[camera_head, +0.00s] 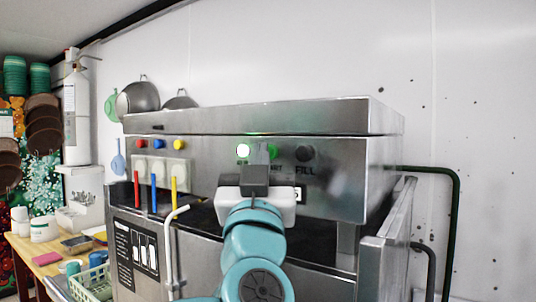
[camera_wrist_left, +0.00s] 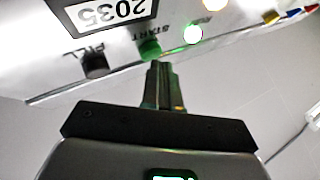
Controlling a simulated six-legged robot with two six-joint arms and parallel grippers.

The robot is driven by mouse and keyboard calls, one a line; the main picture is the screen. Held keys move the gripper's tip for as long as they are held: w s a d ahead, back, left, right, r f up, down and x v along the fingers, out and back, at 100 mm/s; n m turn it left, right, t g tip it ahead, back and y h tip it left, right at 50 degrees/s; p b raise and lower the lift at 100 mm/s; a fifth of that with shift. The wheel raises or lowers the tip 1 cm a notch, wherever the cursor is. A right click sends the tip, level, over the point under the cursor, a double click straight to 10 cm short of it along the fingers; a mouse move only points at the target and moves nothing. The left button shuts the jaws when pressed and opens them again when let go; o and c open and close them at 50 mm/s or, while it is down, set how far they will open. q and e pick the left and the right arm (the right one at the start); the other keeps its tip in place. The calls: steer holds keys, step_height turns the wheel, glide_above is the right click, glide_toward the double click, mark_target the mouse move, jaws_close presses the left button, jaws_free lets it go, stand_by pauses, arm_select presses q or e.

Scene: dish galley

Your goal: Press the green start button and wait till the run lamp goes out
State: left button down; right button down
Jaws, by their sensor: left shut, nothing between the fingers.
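In the head view the button (camera_head: 272,151) is partly hidden by my left gripper (camera_head: 262,148). The run lamp (camera_head: 243,151) glows whitish green left of the fingers; it is also lit in the left wrist view (camera_wrist_left: 193,34). My left gripper (camera_wrist_left: 159,66) is shut and empty, its tips right by the green button. I cannot tell whether they touch it. My right gripper is not in view.
A black FILL knob (camera_head: 304,153) sits right of the button. Red, blue and yellow knobs (camera_head: 157,144) and coloured upright handles (camera_head: 153,193) are at the left. A bent white pipe (camera_head: 170,235) stands left of my arm. A green crate (camera_head: 92,284) is at lower left.

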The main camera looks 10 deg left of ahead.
arm_select(q)
steer(key=shift+s+a, duration=0.15)
steer(key=shift+s, duration=0.35)
steer(key=shift+s+a+b, duration=0.25)
steer(key=shift+s+a, duration=0.05)
steer(key=shift+s, duration=0.45)
steer(key=shift+s+a+b, duration=0.3)
steer(key=shift+s, duration=0.5)
steer(key=shift+s+a+b, duration=0.25)
steer(key=shift+s+a, duration=0.05)
steer(key=shift+s, duration=0.45)
